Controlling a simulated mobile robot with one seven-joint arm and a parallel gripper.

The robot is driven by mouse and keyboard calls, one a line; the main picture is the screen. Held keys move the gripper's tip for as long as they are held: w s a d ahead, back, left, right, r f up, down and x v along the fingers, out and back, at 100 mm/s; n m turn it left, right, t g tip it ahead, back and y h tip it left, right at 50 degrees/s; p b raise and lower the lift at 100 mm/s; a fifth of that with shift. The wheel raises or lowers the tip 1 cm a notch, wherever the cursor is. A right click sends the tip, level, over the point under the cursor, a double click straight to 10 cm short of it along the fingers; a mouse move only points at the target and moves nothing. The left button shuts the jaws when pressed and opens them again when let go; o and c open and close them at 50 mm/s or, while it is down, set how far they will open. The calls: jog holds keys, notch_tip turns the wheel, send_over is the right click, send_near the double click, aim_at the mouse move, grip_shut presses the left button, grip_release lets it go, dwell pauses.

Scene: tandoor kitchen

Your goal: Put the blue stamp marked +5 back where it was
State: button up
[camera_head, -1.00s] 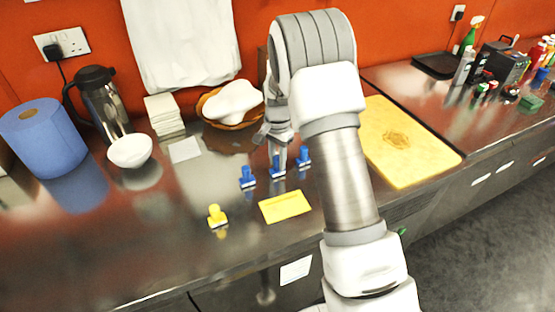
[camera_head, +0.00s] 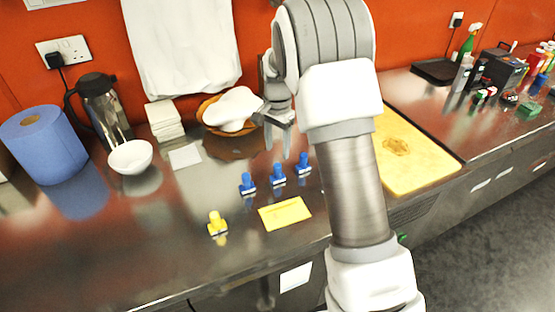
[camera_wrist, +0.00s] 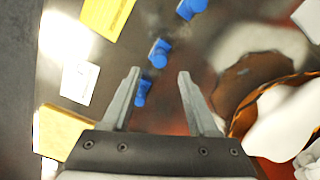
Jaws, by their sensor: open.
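Three blue stamps stand upright in a slanted row on the steel counter: a left one (camera_head: 248,183), a middle one (camera_head: 278,174) and a right one (camera_head: 303,163). No +5 marking is readable on any of them. The wrist view shows the three blue stamps too, one close beside the left finger (camera_wrist: 143,92), one beyond the fingertips (camera_wrist: 159,53) and one at the top edge (camera_wrist: 190,8). My gripper (camera_head: 278,145) is open and empty, above and behind the row, with its fingers pointing down. The fingers also show in the wrist view (camera_wrist: 160,74).
A yellow card (camera_head: 285,213) lies in front of the row, and a yellow stamp (camera_head: 217,223) stands front left. A basket with white cloth (camera_head: 230,108) is behind. A yellow board (camera_head: 420,155) lies right. Counter space at left front is clear.

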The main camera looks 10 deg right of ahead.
aim_at(278, 165)
jog(key=s+r+n+t, duration=0.3)
jog(key=s+r+n, duration=0.2)
jog(key=s+r, duration=1.15)
jog(key=s+r+n+t, duration=0.1)
jog(key=s+n, duration=0.4)
jog(key=s, duration=1)
jog(key=shift+r+t, duration=0.15)
jog(key=shift+t, duration=0.65)
